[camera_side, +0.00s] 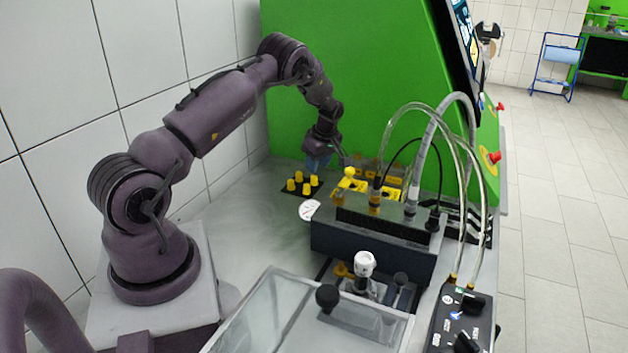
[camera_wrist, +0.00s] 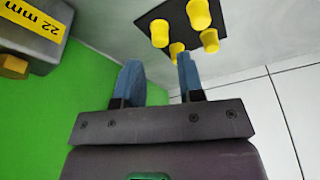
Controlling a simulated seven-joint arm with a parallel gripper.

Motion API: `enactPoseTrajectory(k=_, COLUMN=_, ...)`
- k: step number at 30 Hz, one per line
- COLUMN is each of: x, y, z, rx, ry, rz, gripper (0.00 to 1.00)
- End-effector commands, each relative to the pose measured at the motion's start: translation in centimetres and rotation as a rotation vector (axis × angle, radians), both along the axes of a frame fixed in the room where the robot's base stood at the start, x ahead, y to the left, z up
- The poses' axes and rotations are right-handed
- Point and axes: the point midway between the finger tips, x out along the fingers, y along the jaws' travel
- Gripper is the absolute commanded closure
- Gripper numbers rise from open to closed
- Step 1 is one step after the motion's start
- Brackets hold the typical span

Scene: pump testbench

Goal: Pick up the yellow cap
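Several yellow caps (camera_side: 306,188) stand on a small black square plate (camera_side: 287,192) on the grey table. In the wrist view the yellow caps (camera_wrist: 199,14) and the black plate (camera_wrist: 181,27) are at the upper right. My gripper (camera_side: 317,164) hangs just above and behind the plate in the side view. In the wrist view the two blue fingers of my gripper (camera_wrist: 158,74) are apart with nothing between them. The caps lie beyond the fingertips, mostly toward the right finger. No cap is touched as far as I can tell.
A dark pump block (camera_side: 365,248) with clear hoses (camera_side: 388,135) stands right of the caps. Yellow fittings (camera_side: 352,183) sit close to my gripper. A green panel (camera_side: 350,85) rises behind.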

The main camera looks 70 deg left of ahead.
Motion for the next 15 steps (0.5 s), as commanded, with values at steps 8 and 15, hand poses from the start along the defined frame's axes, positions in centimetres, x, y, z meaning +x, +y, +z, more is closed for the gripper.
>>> enactPoseTrajectory(k=8, x=-0.5, y=0.8, z=-3.9, rx=-0.002, ry=0.003, rz=0.0, gripper=0.65)
enactPoseTrajectory(k=15, x=-0.5, y=1.0, z=-4.8, rx=0.0, ry=0.0, rz=-0.001, gripper=0.65)
